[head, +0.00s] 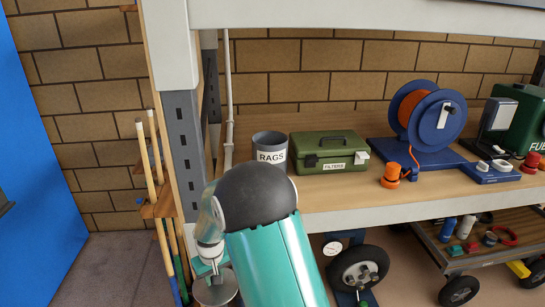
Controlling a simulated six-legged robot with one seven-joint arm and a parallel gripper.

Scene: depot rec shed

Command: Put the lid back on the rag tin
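The rag tin (269,153) is a grey cylinder with a white "RAGS" label. It stands upright on the wooden shelf by the left post, and its top looks open and dark inside. My arm rises in front of the shelf and hides part of its front edge. My gripper (213,273) hangs low at the left of the arm, below shelf height and apart from the tin. A round grey metal piece (216,292), possibly the lid, shows right at the fingertips and is cut by the bottom edge. The fingers are too small and covered to tell their opening.
A green "FILTERS" box (329,152) stands close to the tin's right. Farther right are an orange hose reel (426,117) and an orange-red fitting (392,175). A grey upright post (183,150) and leaning poles (153,160) border the left. Below stands a wheeled cart (480,258).

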